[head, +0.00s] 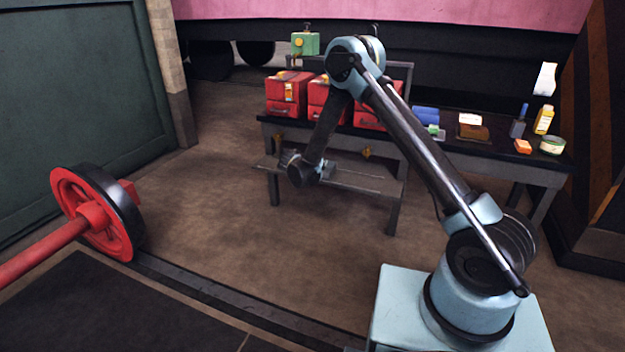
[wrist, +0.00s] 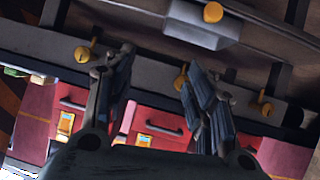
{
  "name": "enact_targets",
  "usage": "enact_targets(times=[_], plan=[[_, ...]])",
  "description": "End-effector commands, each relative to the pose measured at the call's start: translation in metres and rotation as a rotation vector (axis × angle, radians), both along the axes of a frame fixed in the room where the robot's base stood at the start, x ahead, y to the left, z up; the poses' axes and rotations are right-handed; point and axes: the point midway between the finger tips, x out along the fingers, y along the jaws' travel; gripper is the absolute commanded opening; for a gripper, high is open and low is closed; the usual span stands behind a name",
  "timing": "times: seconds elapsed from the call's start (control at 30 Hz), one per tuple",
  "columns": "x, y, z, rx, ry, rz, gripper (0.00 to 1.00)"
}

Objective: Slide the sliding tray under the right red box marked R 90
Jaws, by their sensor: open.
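Red boxes with drawer handles stand in a row on the dark bench: a left one (head: 284,92), a middle one (head: 317,96) and a right one (head: 370,120), partly behind my arm. No R 90 marking is readable. Below them a grey tray-like board (head: 365,181) juts out low from the bench; I take it for the sliding tray. My gripper (head: 303,172) is low over its left part. A grey block with an orange knob (wrist: 212,13) lies beyond the fingertips.
Brass fittings (head: 365,153) hang along the bench front. Blue rolls (head: 425,114), a yellow bottle (head: 543,120) and a round tin (head: 552,145) stand on the bench's right. A red wheel (head: 95,214) stands at left. The floor before the bench is clear.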

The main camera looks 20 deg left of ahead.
Motion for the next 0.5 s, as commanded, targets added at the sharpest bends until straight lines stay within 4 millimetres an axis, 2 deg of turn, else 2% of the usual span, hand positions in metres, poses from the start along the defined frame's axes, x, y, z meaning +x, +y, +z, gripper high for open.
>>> enact_targets(times=[0.03,0.2,0.33,0.5], plan=[[-0.007,0.015,-0.015,0.009,-0.017,0.013,0.5],[-0.026,0.049,-0.052,0.043,-0.072,0.04,0.5],[-0.036,0.063,-0.071,0.061,-0.099,0.053,0.5],[-0.039,0.07,-0.08,0.07,-0.113,0.059,0.5]])
